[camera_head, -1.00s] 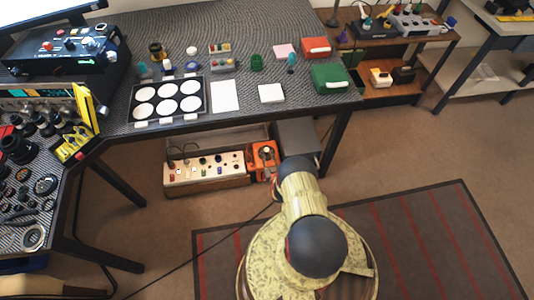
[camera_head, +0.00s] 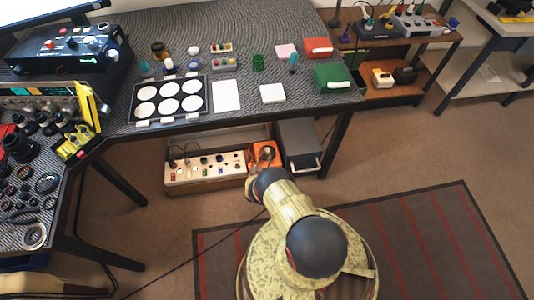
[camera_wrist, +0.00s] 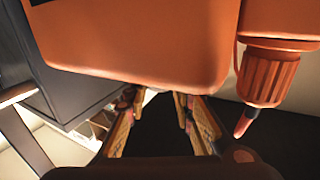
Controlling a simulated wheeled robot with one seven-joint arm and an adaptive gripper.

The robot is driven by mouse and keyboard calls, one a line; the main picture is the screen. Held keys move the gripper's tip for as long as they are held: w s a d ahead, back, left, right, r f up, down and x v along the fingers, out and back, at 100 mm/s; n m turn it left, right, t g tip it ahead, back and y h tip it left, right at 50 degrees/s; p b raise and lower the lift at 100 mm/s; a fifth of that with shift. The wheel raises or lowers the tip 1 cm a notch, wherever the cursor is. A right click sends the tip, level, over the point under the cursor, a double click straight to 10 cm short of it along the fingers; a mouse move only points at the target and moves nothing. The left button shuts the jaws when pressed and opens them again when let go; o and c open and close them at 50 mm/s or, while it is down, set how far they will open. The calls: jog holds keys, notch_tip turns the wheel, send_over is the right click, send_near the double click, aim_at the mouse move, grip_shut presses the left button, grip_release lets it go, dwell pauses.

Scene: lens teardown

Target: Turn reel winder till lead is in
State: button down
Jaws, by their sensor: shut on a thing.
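The orange reel winder (camera_head: 262,153) stands on the low shelf under the table in the head view, partly hidden by my arm. In the wrist view its orange body (camera_wrist: 140,40) fills the top, with a ribbed orange plug-like piece (camera_wrist: 268,77) with a red tip hanging at right. My gripper (camera_wrist: 157,100) is just below the body, its two fingers shut on a part of the winder. The part between the fingertips is mostly hidden. The thin dark lead (camera_head: 195,254) runs across the floor from near the winder to the lower left.
A white panel box with several sockets (camera_head: 205,168) sits left of the winder. A grey box with a handle (camera_head: 298,146) stands close on its right. The table (camera_head: 290,100) is above, its dark leg (camera_head: 336,145) to the right. A striped rug (camera_head: 420,235) covers the floor at right.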

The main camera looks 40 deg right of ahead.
dwell(0.4)
jog(key=c, duration=1.5)
grip_release()
jog(key=v, duration=1.2)
jog(key=shift+w+a, duration=0.1)
jog(key=shift+w, duration=0.05)
